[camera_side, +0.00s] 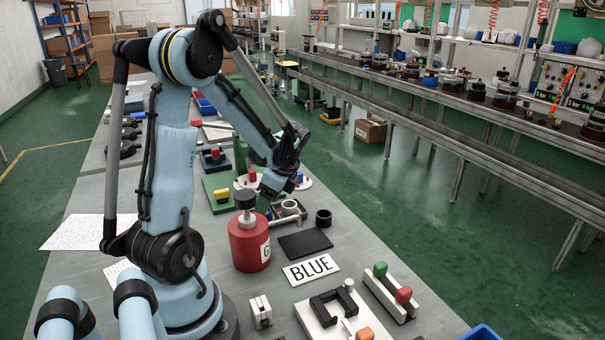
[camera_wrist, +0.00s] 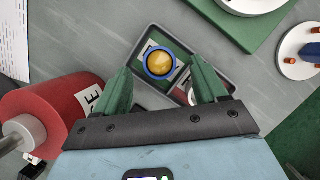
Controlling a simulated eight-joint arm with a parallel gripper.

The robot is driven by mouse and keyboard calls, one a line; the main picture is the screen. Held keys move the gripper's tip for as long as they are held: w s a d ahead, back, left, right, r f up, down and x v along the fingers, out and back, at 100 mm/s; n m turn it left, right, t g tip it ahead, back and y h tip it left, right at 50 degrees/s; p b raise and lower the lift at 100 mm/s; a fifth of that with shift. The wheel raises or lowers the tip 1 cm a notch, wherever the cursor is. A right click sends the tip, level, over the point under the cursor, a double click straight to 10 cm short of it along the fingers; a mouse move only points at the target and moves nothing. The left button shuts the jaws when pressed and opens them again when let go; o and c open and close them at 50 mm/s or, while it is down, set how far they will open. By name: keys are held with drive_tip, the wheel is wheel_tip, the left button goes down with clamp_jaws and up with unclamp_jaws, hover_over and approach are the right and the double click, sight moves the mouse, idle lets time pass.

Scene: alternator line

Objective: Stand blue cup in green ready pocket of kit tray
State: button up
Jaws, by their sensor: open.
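The kit tray (camera_wrist: 152,29) is a dark, shallow tray lying at an angle below my gripper in the wrist view. The blue cup (camera_wrist: 147,70) shows from above as a blue ring with a yellow-orange inside. It appears upright in the tray, over a green area with a white, black-lettered label partly covered by it. My gripper (camera_wrist: 161,67) is open, its green fingers on either side of the cup with gaps. Whether the cup rests fully on the pocket floor cannot be told. In the side view, my arm partly hides the tray (camera_side: 303,220).
A red cylinder (camera_wrist: 40,118) stands left of my gripper in the wrist view. A green board (camera_wrist: 225,38) and a white disc (camera_wrist: 297,68) lie beyond the tray. In the side view, a black ring (camera_side: 323,217), black pad (camera_side: 305,243) and BLUE card (camera_side: 311,269) lie nearby.

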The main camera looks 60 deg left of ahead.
drive_tip(key=v, duration=0.9)
drive_tip(key=w+d+n+t+h, duration=0.1)
drive_tip(key=d+n+t, duration=0.3)
drive_tip(key=d, duration=0.7)
drive_tip(key=w+d+r+n+t+h, duration=0.1)
drive_tip(key=d+n+t, duration=0.4)
drive_tip(key=d, duration=0.7)
drive_tip(key=shift+w+r+t+h, duration=0.35)
drive_tip(key=shift+w+t+h, duration=0.25)
drive_tip(key=shift+w+t, duration=0.15)
